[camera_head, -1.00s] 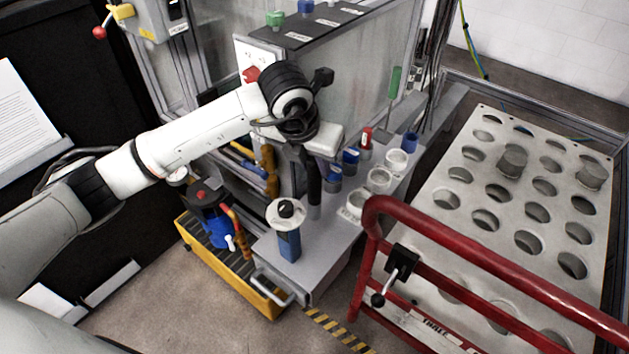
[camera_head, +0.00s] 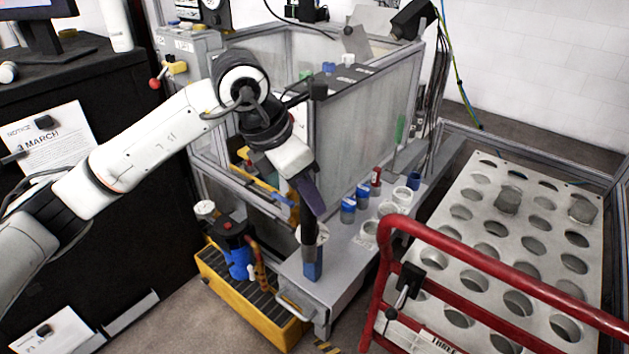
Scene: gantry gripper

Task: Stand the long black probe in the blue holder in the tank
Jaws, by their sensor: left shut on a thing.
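My left gripper (camera_head: 306,192) is shut on the long black probe (camera_head: 308,230). The probe hangs down from the fingers, and its upper part is hidden by them. The clear-walled tank (camera_head: 355,125) stands behind the arm. My right gripper is not in view.
The grey bench (camera_head: 345,268) carries several blue, white and red-topped containers to the right of the probe. A red rail (camera_head: 480,258) and a perforated grey rack (camera_head: 460,195) are at the right. A yellow crate (camera_head: 240,290) stands at the lower left.

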